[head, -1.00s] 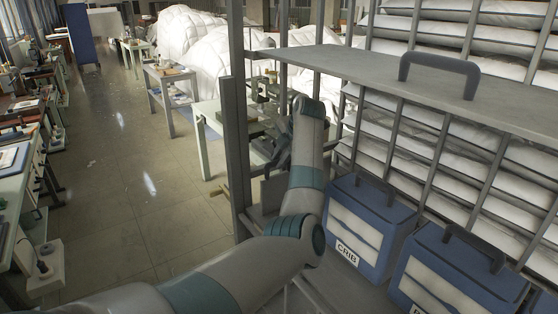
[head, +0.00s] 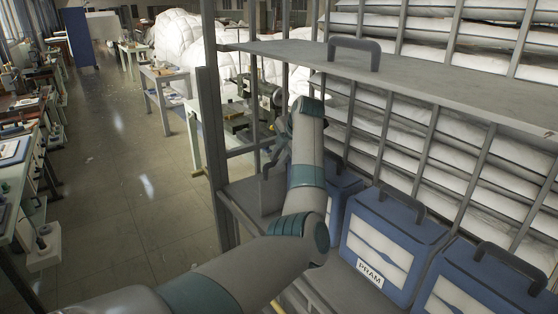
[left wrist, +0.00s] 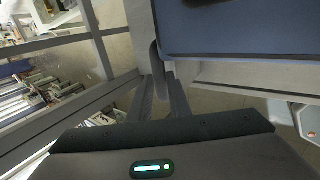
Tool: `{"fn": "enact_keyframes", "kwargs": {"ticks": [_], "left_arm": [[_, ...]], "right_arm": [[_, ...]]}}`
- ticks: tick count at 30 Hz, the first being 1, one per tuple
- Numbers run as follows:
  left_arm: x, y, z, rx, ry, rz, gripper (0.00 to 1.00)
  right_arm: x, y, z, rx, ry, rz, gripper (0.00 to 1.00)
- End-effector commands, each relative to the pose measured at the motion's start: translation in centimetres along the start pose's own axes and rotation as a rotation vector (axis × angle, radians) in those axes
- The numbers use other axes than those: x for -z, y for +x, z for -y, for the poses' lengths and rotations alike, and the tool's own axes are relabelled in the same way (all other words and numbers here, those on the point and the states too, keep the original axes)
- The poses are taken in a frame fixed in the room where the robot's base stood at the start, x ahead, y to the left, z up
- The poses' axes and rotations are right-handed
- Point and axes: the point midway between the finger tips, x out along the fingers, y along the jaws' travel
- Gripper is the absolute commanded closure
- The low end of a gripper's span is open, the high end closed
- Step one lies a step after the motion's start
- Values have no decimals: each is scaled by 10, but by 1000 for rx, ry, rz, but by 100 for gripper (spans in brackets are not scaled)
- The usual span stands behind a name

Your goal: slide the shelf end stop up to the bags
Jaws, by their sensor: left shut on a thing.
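The shelf end stop (head: 270,192) is an upright grey plate with a dark handle, on the lower shelf board near its left end. My left gripper (head: 276,152) is shut on its handle; my forearm hides part of this. In the left wrist view the fingers (left wrist: 161,97) close around the dark handle (left wrist: 157,62), below the pale plate (left wrist: 138,22). Blue bags stand in a row to the right: one (head: 343,190) partly behind my arm, the PRAM bag (head: 397,235), and another (head: 475,288). In the left wrist view a blue bag (left wrist: 235,30) is close beside the plate; contact is unclear. My right gripper is not seen.
An upper shelf board (head: 420,78) with a dark handle (head: 354,52) on it overhangs the bags. A grey shelf post (head: 212,130) stands left of the stop. Racks of white folded bedding (head: 440,150) are behind. The floor aisle (head: 120,190) to the left is open.

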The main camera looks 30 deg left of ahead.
Motion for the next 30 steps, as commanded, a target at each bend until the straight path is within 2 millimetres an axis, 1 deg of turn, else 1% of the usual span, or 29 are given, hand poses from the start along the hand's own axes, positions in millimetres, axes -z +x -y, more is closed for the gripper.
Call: {"fn": "enact_keyframes", "kwargs": {"ticks": [3,6,7,9,18,22,26,30], "left_arm": [[-1,-1,0,-1,0,2,100],[-1,0,0,-1,-1,3,100],[-1,0,-1,-1,-1,3,78],[0,0,-1,-1,-1,3,64],[0,0,0,-1,-1,2,64],[-1,-5,0,-2,0,3,64],[-1,-16,0,-3,-2,4,64],[-2,-34,1,-3,-1,5,64]], "right_arm": [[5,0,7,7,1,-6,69],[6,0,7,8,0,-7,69],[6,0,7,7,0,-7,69],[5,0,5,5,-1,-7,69],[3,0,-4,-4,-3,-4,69],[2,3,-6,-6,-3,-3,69],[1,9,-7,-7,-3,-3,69],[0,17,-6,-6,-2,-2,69]]}}
